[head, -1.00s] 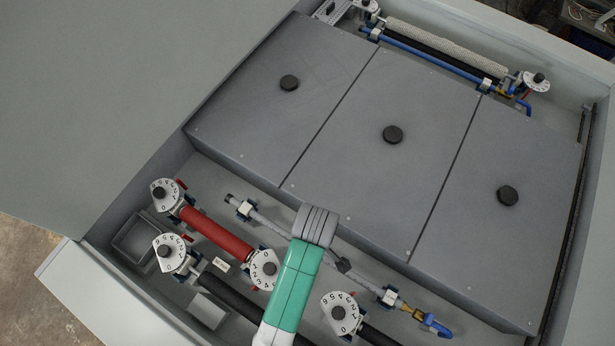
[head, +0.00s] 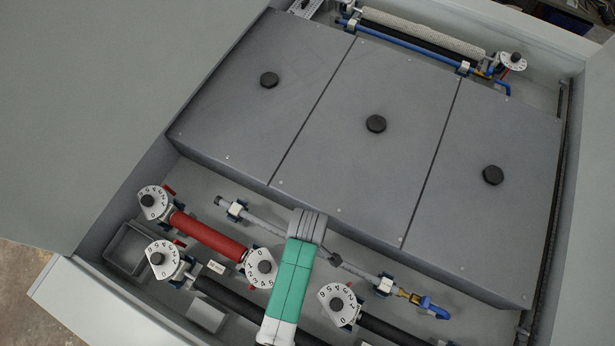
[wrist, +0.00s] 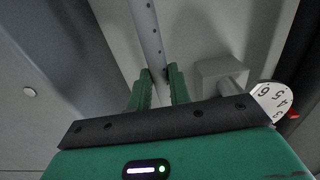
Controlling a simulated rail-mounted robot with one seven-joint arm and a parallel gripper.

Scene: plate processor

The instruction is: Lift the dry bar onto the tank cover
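The dry bar (head: 262,220) is a thin grey tube with small holes, lying in white clips in the trough in front of the tank. A brass and blue fitting (head: 428,307) is at its right end. The tank cover (head: 340,165) is three flat grey panels with black knobs, behind and higher than the bar. My green and white arm hides the bar's middle in the head view. In the wrist view my gripper (wrist: 160,78) has its green fingers apart, with the bar (wrist: 148,35) running toward the gap between the tips. Contact with the bar cannot be told.
A red roller (head: 208,236) and a black roller (head: 235,303) with numbered dials lie in front of the bar. A white roller (head: 425,32) and blue pipe are behind the cover. The cover's top is clear except for its knobs.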

